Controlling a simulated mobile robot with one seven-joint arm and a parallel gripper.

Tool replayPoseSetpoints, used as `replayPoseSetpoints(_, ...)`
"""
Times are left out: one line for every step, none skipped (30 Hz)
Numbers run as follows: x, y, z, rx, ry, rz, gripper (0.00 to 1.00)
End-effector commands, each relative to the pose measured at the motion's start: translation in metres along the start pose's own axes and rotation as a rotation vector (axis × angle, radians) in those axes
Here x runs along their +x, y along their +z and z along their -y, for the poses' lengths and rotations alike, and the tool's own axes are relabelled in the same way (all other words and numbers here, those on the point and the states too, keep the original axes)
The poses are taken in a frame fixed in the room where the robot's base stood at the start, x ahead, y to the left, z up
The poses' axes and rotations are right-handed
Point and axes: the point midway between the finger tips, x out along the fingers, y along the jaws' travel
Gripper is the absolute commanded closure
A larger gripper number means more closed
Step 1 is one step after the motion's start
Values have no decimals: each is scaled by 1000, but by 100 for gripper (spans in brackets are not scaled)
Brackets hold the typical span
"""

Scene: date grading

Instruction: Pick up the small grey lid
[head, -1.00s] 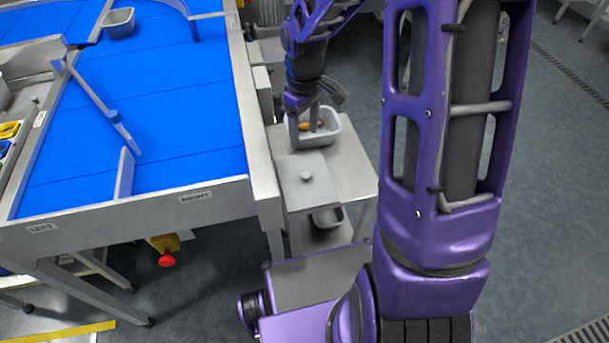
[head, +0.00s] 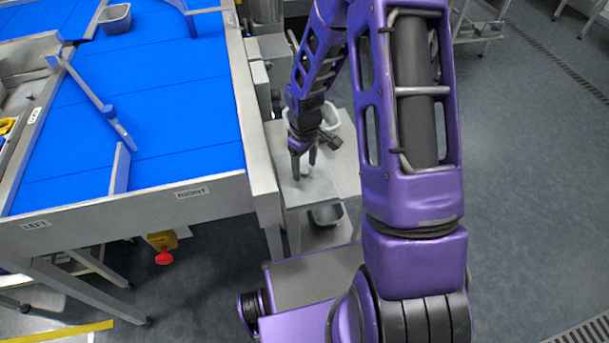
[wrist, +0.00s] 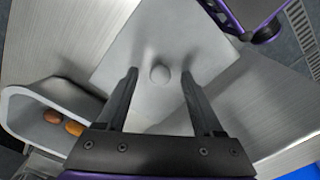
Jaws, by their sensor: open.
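The small grey lid (wrist: 150,40) is a flat square plate with a round knob (wrist: 159,73) at its middle. It lies on the steel side table, and in the head view the lid (head: 318,190) is partly hidden by my gripper. My gripper (head: 304,175) points down over the lid. In the wrist view my gripper (wrist: 158,72) is open, with one finger on each side of the knob and clear gaps between. I cannot tell how high the fingertips are above the lid.
A grey tub (wrist: 25,103) with brown dates stands beside the lid on the side table (head: 345,165). The blue belt table (head: 150,110) with its metal rim is close on the left. Open floor lies to the right.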

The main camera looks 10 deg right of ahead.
Motion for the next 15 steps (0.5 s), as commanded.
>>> replayPoseSetpoints(5,0,0,-1,-1,1,32)
replayPoseSetpoints(6,0,0,-1,0,1,32)
replayPoseSetpoints(7,0,0,-1,0,0,32)
replayPoseSetpoints(7,0,0,-1,0,0,32)
replayPoseSetpoints(7,0,0,-1,1,0,32)
replayPoseSetpoints(7,0,0,-1,1,0,32)
replayPoseSetpoints(7,0,0,-1,1,0,32)
replayPoseSetpoints(7,0,0,-1,1,0,32)
replayPoseSetpoints(7,0,0,-1,1,0,32)
replayPoseSetpoints(7,0,0,-1,0,0,37)
replayPoseSetpoints(6,0,0,-1,0,0,43)
replayPoseSetpoints(6,0,0,-1,0,0,50)
replayPoseSetpoints(6,0,0,-1,0,0,55)
replayPoseSetpoints(6,0,0,-1,0,0,61)
replayPoseSetpoints(6,0,0,-1,0,0,68)
